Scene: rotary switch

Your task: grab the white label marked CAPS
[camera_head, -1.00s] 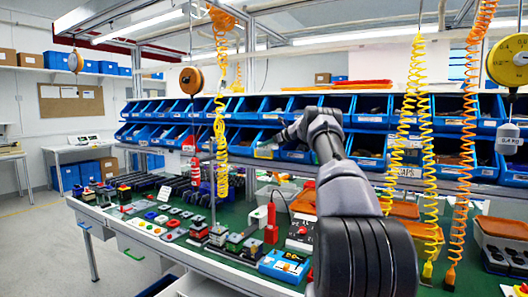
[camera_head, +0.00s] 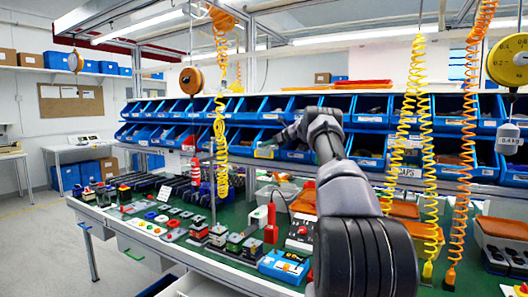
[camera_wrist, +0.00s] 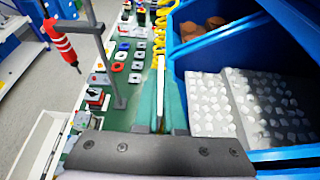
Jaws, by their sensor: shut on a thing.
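My gripper (camera_wrist: 160,105) shows in the wrist view with its teal fingers closed on a thin white piece (camera_wrist: 161,66). The piece is seen edge-on, with a yellowish lower part. It looks like a label, but I cannot read any lettering on it. In the head view, my gripper (camera_head: 268,150) is small and reaches to the front of the lower row of blue bins. A white label with lettering like CAPS (camera_head: 410,172) shows farther right, partly behind a yellow coiled hose.
Yellow coiled hoses (camera_head: 420,130) hang in front of the bins. A red and white hanging tool (camera_wrist: 62,43) is at left. The green bench (camera_head: 235,215) holds several switches.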

